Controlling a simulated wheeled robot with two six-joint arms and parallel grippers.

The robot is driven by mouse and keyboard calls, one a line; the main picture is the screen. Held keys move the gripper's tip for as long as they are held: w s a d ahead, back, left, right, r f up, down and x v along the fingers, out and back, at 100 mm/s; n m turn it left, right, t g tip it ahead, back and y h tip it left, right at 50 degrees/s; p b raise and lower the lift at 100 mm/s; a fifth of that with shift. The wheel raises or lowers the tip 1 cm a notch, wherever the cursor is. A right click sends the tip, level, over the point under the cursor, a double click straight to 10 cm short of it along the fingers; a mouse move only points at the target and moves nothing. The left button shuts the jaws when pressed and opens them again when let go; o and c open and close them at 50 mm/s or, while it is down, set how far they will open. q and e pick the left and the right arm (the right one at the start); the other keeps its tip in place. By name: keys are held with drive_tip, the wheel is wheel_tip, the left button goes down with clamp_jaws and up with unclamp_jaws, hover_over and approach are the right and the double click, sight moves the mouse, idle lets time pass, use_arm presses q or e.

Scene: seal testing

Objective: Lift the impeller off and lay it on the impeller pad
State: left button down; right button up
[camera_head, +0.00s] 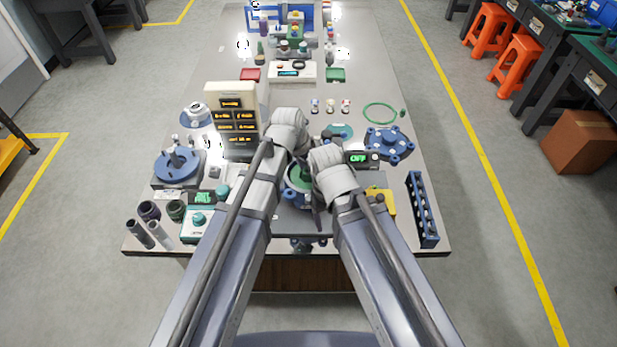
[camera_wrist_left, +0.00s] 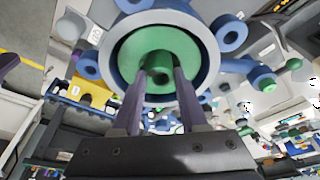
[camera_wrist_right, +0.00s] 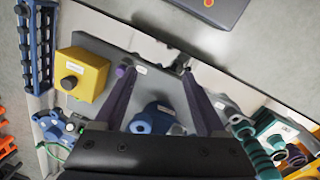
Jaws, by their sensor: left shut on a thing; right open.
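The green impeller (camera_wrist_left: 183,45) sits inside the round blue pump housing (camera_wrist_left: 210,68) in the left wrist view. The fingers of my left gripper (camera_wrist_left: 160,85) are closed on its central hub. In the head view the green impeller (camera_head: 300,180) shows partly between my two wrists, with the housing mostly hidden. My right gripper (camera_wrist_right: 157,78) is open and empty, its fingers over the grey plate (camera_wrist_right: 95,42). A teal round pad (camera_head: 340,131), possibly the impeller pad, lies beyond my right wrist; no label is readable.
A blue bolted cover (camera_head: 388,142) lies at right, near a dark blue rack (camera_head: 422,210). A beige display unit (camera_head: 230,112) stands at left. A green ring (camera_head: 380,113) lies at right; the table around it is mostly clear.

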use_arm(q)
drive_tip(key=shift+r, duration=0.25)
idle(0.4)
wheel_tip(320, 180, up, 18)
drive_tip(key=p, duration=1.8)
drive_tip(key=shift+f, duration=0.25)
